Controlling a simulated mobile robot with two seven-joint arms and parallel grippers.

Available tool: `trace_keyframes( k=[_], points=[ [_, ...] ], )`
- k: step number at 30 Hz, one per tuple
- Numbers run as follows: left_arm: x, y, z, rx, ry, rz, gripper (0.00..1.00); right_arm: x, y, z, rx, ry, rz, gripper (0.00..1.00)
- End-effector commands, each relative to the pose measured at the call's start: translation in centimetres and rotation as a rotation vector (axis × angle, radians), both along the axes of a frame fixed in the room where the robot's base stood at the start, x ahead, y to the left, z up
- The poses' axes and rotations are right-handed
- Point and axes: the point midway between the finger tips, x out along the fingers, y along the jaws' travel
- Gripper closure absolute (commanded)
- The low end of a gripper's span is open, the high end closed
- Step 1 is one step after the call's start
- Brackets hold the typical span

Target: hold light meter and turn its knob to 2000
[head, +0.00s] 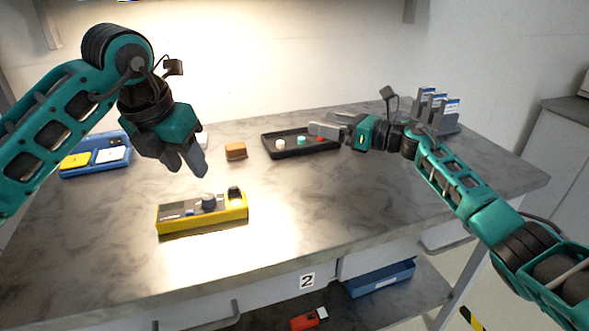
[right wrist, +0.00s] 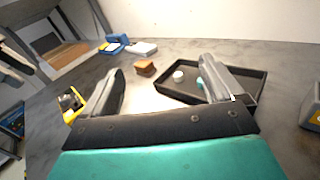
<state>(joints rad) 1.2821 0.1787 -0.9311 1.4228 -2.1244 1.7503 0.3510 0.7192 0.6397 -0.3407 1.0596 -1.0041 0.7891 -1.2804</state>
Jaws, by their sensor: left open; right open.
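The light meter (head: 203,214) is a yellow-edged box with a grey face, lying on the grey marbled cart top at the front left. Its dark round knob (head: 208,201) stands up from the face; the knob's setting is too small to read. My left gripper (head: 188,168) is open and empty, above and behind the meter, pointing down. My right gripper (head: 322,130) is open and empty near the black tray, well right of the meter. In the right wrist view the right fingers (right wrist: 160,90) are spread apart, and part of the yellow meter (right wrist: 72,104) shows beyond the left finger.
The black tray (head: 275,153) holds several small pieces. A brown block (head: 235,151) lies behind the meter. A blue tray (head: 95,170) with a yellow and a white item is at the left. Grey holders (head: 437,108) stand at the back right. The cart top right of the meter is clear.

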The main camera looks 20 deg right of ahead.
Motion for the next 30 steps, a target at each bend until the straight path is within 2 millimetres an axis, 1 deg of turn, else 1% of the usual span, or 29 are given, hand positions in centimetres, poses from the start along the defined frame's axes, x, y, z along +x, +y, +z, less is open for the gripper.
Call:
trace_keyframes(
  k=[1, 3, 6, 7, 10, 12, 15, 19, 22, 26, 30],
  points=[
    [0.0, 0.0, 0.0, 0.000, 0.000, 0.000, 0.57, -0.6, 2.6, -0.1, -0.057, 0.001, 0.110, 0.06],
    [0.0, 0.0, 0.0, 0.000, 0.000, 0.000, 0.57, -2.0, 5.7, -0.8, -0.134, 0.009, 0.263, 0.06],
    [0.0, 0.0, 0.0, 0.000, 0.000, 0.000, 0.57, -4.3, 8.8, -1.8, -0.233, 0.021, 0.459, 0.06],
    [0.0, 0.0, 0.0, 0.000, 0.000, 0.000, 0.57, -5.0, 9.5, -2.1, -0.257, 0.027, 0.511, 0.06],
    [0.0, 0.0, 0.0, 0.000, 0.000, 0.000, 0.57, -6.9, 11.0, -2.9, -0.325, 0.042, 0.654, 0.06],
    [0.0, 0.0, 0.0, 0.000, 0.000, 0.000, 0.57, -8.0, 11.5, -3.3, -0.359, 0.051, 0.727, 0.06],
    [0.0, 0.0, 0.0, 0.000, 0.000, 0.000, 0.57, -9.0, 11.9, -3.8, -0.388, 0.061, 0.793, 0.06],
    [0.0, 0.0, 0.0, 0.000, 0.000, 0.000, 0.57, -9.4, 12.6, -4.2, -0.400, 0.065, 0.824, 0.06],
    [0.0, 0.0, 0.0, 0.000, 0.000, 0.000, 0.57, -9.4, 13.7, -4.6, -0.399, 0.066, 0.826, 0.06],
    [0.0, 0.0, 0.0, 0.000, 0.000, 0.000, 0.57, -9.4, 15.9, -5.5, -0.398, 0.065, 0.827, 0.06],
    [0.0, 0.0, 0.0, 0.000, 0.000, 0.000, 0.57, -9.2, 18.5, -6.6, -0.397, 0.065, 0.825, 0.06]
  ],
)
